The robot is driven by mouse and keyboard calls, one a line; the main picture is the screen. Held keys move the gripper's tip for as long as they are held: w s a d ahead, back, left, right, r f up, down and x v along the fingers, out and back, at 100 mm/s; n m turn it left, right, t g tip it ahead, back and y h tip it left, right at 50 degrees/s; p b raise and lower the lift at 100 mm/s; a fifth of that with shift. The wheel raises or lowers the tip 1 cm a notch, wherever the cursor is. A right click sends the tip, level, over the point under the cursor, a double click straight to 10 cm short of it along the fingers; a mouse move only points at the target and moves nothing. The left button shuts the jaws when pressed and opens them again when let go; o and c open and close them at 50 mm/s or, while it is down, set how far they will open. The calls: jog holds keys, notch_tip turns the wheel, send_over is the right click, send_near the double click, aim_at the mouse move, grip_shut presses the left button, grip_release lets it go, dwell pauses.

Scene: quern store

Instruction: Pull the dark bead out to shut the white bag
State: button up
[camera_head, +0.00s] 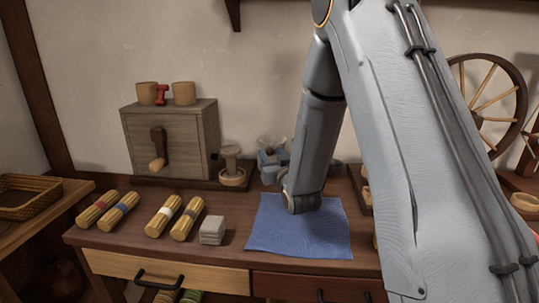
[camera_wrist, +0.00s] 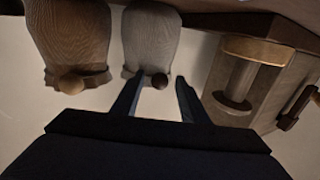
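In the wrist view the white bag (camera_wrist: 150,38) shows pale grey at top centre, its gathered mouth toward the picture's middle. The dark bead (camera_wrist: 160,81) sits at that mouth, a little right of its middle. My gripper (camera_wrist: 160,76) is open, with one finger on each side of the bead in the picture. I cannot tell whether the fingertips reach the bead's depth; no contact shows. A brown bag (camera_wrist: 72,32) with a tan bead (camera_wrist: 71,84) stands left of the white bag. In the head view my arm hides my gripper, and I cannot make out the bags.
A wooden stand with a pale post (camera_wrist: 242,78) is close on the right in the wrist view. In the head view, a blue cloth (camera_head: 270,236), a grey block (camera_head: 212,230) and several straw-coloured bundles (camera_head: 163,216) lie on the bench. A wooden box (camera_head: 190,140) stands behind.

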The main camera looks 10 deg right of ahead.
jog(key=shift+w, duration=1.15)
grip_shut()
jog(key=s, duration=0.1)
jog(key=s+a, duration=0.1)
jog(key=s, duration=0.1)
jog(key=s+a+p, duration=0.1)
jog(key=s, duration=0.1)
jog(key=shift+s, duration=0.1)
grip_release()
